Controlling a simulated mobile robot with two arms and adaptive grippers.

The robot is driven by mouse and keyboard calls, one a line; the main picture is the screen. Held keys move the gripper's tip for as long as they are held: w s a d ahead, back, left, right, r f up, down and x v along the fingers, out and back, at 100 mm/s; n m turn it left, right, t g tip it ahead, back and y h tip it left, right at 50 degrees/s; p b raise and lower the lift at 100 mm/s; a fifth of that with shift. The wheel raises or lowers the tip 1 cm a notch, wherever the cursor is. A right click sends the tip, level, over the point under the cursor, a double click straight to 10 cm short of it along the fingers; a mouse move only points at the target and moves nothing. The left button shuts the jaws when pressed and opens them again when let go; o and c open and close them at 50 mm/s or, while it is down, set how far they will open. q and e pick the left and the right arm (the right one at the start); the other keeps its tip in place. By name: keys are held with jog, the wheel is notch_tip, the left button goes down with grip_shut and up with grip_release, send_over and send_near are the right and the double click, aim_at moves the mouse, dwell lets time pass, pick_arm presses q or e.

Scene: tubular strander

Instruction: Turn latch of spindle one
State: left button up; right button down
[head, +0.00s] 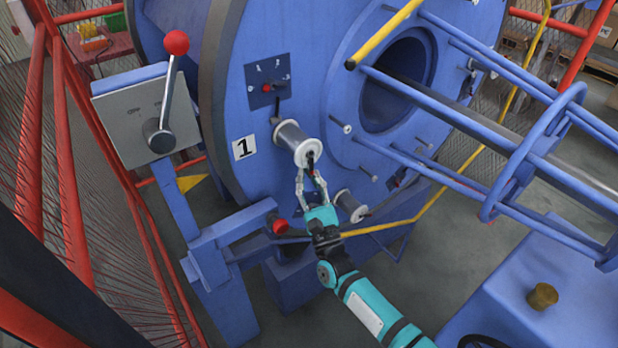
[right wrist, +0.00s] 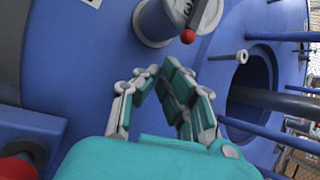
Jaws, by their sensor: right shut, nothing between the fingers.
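Spindle one, a grey-white spool (head: 292,138), sits on the blue drum face near the black "1" label (head: 244,148). Its latch (head: 310,158) is a small dark part at the spool's front end. In the right wrist view the spool (right wrist: 156,22) is at the top, and the latch (right wrist: 193,18) shows as a dark bar with a red ball tip. My right gripper (head: 310,176) is just below the spool's front end. In the right wrist view my right gripper (right wrist: 160,71) is shut and empty, its fingertips below the spool and apart from the latch. My left gripper is not in view.
A lever with a red knob (head: 176,42) stands on a box at the left. A second spool (head: 350,206) is to the right of my right gripper. Blue rods and a yellow bar (head: 385,34) stick out at the right. Red fence posts (head: 70,150) line the left.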

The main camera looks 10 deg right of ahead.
jog(key=shift+s+r+p, duration=0.2)
jog(key=shift+s+r, duration=0.05)
jog(key=shift+s, duration=0.3)
jog(key=shift+s+r+p, duration=0.15)
jog(key=shift+s+r, duration=0.1)
jog(key=shift+s, duration=0.25)
jog(key=s+d+r+n+g+p, duration=0.2)
jog(key=s+r+g+p, duration=0.3)
jog(key=p, duration=1)
jog(key=shift+s+d+r+g+p, duration=0.35)
jog(key=shift+s+d+r, duration=0.2)
jog(key=shift+s+r, duration=0.65)
